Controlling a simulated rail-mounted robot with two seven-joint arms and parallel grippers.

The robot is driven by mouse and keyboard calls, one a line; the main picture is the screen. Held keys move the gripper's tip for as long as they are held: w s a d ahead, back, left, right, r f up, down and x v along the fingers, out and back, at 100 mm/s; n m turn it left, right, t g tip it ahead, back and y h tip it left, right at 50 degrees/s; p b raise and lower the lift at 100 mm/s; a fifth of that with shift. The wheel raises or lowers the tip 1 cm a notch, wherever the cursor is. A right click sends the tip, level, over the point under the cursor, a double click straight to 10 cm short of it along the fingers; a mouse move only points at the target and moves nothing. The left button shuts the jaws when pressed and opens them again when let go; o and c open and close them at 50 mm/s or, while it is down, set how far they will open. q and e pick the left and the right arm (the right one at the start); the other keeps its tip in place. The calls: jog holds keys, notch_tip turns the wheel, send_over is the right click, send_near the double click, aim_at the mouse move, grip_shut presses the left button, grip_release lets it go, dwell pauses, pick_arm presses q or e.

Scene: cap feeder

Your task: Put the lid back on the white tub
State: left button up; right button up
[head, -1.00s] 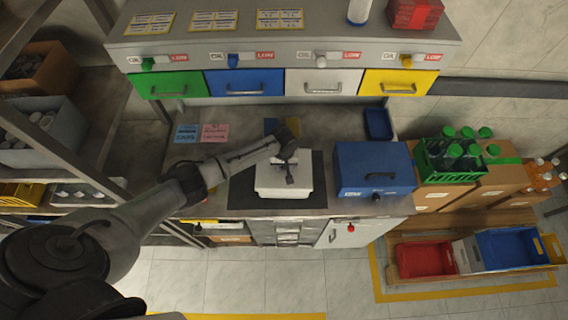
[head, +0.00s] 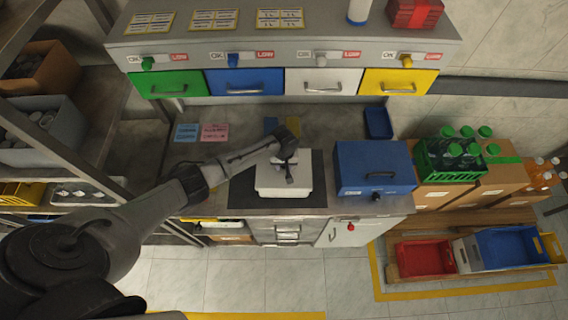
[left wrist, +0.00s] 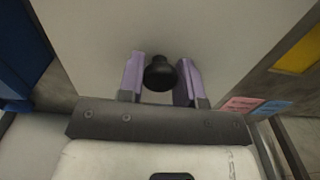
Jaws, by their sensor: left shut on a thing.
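The white tub (head: 268,191) stands on a dark mat in the middle of the workbench. My left gripper (head: 289,179) is over it, pointing down. In the left wrist view its purple-padded fingers (left wrist: 161,78) are shut on the black knob (left wrist: 160,74) of the pale lid (left wrist: 100,50). The lid fills much of that view. The arm and gripper hide part of the tub's top in the head view, and I cannot tell whether the lid touches the rim. My right gripper is not in view.
A small blue tray (head: 378,123) and blue and pink notes (head: 214,132) lie behind. Coloured drawers (head: 245,82) overhang the back. The bench left of the mat is mostly clear.

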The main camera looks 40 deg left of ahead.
pick_arm(q)
jog(key=shift+f, duration=0.15)
dwell(0.4)
dwell(0.4)
jog(key=o, duration=1.5)
jog(key=shift+p, duration=0.3)
jog(key=shift+r+p, duration=1.1)
jog(key=shift+p, duration=0.05)
jog(key=shift+r+p, duration=2.35)
jog(key=shift+p, duration=0.3)
